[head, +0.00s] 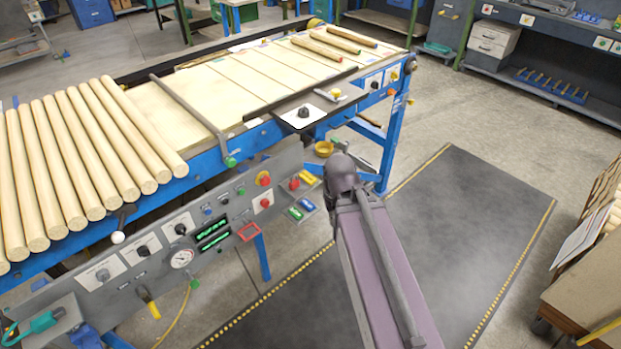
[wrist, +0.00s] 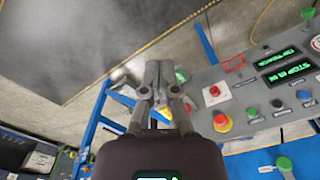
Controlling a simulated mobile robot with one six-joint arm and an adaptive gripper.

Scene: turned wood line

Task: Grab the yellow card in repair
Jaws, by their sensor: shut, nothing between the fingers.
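A small yellow card (head: 309,178) sits in a grey holder at the right end of the control panel in the head view. Red, blue and green pieces sit close by in the same group of holders. Any label for repair is too small to read. My gripper (wrist: 158,68) is shut and empty in the wrist view, pointing down beside the panel's end.
The control panel (head: 150,245) carries knobs, a gauge and displays. A red button (wrist: 222,121) is close right of my gripper. Wooden rods (head: 85,150) lie on the blue-framed line. A dark floor mat (head: 470,220) is clear.

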